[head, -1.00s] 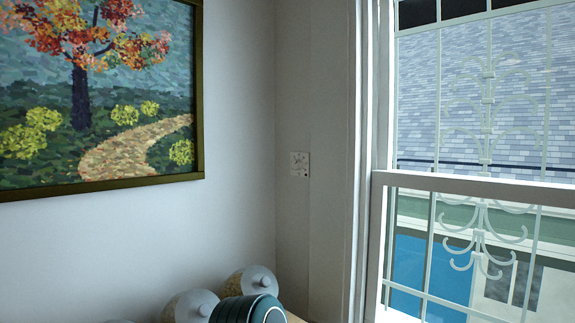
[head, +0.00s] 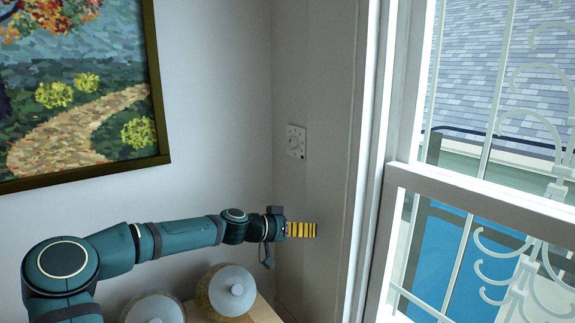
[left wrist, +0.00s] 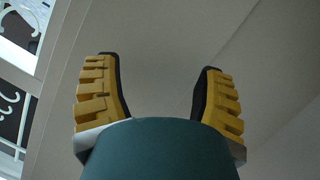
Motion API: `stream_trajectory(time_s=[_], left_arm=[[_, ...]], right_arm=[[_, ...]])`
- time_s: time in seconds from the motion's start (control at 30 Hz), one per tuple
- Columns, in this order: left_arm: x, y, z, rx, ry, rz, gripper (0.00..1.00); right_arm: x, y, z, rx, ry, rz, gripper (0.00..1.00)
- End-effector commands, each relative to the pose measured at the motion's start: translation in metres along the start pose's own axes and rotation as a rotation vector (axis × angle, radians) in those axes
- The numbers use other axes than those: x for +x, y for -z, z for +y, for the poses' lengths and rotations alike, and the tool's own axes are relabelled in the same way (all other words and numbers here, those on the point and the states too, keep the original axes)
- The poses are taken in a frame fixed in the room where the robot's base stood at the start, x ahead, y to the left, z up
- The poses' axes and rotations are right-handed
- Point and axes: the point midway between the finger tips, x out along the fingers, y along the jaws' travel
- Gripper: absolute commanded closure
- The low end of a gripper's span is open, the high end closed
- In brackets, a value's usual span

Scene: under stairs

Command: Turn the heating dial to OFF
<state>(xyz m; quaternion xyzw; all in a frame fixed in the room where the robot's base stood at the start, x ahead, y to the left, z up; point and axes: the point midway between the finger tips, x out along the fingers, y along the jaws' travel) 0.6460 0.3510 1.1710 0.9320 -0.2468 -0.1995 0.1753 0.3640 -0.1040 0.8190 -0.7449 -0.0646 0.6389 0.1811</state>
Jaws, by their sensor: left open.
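The heating dial (head: 296,141) is a small white square plate with a round knob, on the narrow wall between the corner and the window. Its setting is too small to read. My left gripper (head: 316,230) has yellow ridged fingers and is below the dial, apart from it. In the left wrist view the fingers of my left gripper (left wrist: 160,80) are spread wide with nothing between them. The dial does not show in that view. My right gripper is not in view.
Lidded jars (head: 228,288) stand on a wooden surface (head: 262,311) below my left arm. A framed painting (head: 80,150) hangs on the left wall. The window frame (head: 400,170) is right of the dial. The wall around the dial is clear.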

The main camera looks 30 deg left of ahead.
Motion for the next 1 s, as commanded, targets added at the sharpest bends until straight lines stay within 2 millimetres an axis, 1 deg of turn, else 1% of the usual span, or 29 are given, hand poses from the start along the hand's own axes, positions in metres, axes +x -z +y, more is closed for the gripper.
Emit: stream_trajectory(time_s=[0.03, 0.07, 0.1, 0.2, 0.3, 0.4, 0.47, 0.57, 0.67, 1.0], left_arm=[[-0.038, 0.046, -0.009, 0.054, 0.020, 0.072, 0.30], [-0.057, 0.067, -0.011, 0.089, 0.026, 0.107, 0.30], [-0.080, 0.092, -0.012, 0.134, 0.033, 0.150, 0.30], [-0.131, 0.139, -0.011, 0.232, 0.052, 0.235, 0.30], [-0.165, 0.167, -0.008, 0.300, 0.064, 0.288, 0.30], [-0.181, 0.180, -0.005, 0.337, 0.072, 0.314, 0.30], [-0.183, 0.184, -0.004, 0.346, 0.072, 0.320, 0.30], [-0.175, 0.188, -0.003, 0.349, 0.070, 0.322, 0.30], [-0.162, 0.192, -0.003, 0.349, 0.069, 0.321, 0.30], [-0.108, 0.210, -0.004, 0.346, 0.069, 0.320, 0.30]], right_arm=[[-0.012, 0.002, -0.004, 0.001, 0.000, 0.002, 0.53], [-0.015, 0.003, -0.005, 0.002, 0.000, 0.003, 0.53], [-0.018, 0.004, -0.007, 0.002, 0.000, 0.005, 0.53], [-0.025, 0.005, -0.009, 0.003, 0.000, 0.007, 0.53], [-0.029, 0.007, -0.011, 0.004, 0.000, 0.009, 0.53], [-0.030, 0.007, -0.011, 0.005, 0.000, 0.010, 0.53], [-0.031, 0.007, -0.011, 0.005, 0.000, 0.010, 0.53], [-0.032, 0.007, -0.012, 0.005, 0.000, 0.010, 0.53], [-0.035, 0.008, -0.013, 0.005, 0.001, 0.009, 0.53], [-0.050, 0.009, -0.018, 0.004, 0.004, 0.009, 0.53]])
